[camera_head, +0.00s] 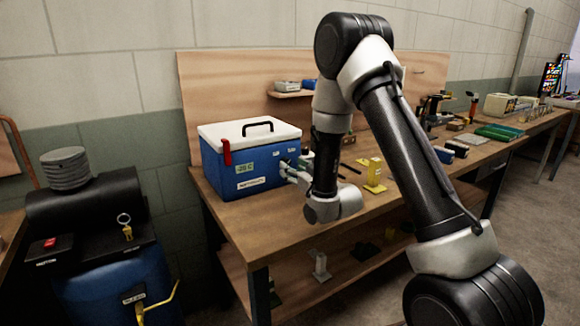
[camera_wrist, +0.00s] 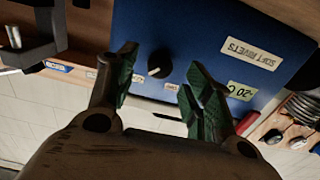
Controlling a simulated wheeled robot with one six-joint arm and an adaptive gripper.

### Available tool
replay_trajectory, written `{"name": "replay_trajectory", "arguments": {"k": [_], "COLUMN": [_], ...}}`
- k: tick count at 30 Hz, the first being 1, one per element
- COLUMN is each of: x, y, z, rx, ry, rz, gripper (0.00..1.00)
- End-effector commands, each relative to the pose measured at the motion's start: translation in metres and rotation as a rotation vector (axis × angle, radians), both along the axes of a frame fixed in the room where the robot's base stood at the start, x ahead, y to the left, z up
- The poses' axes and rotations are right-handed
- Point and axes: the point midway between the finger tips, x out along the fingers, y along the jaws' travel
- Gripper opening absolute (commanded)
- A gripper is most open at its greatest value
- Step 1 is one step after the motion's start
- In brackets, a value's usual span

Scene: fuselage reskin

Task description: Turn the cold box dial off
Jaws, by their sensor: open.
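The cold box (camera_head: 240,160) is a blue box with a white lid and black handle at the left end of the workbench. In the wrist view its blue face (camera_wrist: 215,30) fills the upper middle, with labels reading "SOFT RIVETS" and "-20 C". The dial (camera_wrist: 160,63) is a round black knob with a pale pointer mark on this face. My gripper (camera_wrist: 160,72) is open, with green-padded fingers on either side of the dial, and looks empty. I cannot tell whether the pads touch the dial. In the head view my gripper (camera_head: 290,170) is at the box's right side, and the dial is hidden.
The workbench (camera_head: 235,212) runs to the right. A yellow stand (camera_head: 374,175) is close to the right of my arm, with tools and trays farther along. A blue compressor with a black motor (camera_head: 90,200) stands left of the bench.

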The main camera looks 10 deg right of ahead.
Motion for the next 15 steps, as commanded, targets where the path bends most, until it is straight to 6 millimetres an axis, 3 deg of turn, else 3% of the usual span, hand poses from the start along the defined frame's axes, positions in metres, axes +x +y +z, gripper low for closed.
{"name": "replay_trajectory", "arguments": {"k": [6, 15], "x": [0.026, 0.03], "y": [0.008, 0.01], "z": [0.0, 0.0], "rx": [-0.001, 0.0], "ry": [0.0, 0.001], "rz": [0.0, 0.0], "gripper": [0.51, 0.51]}}
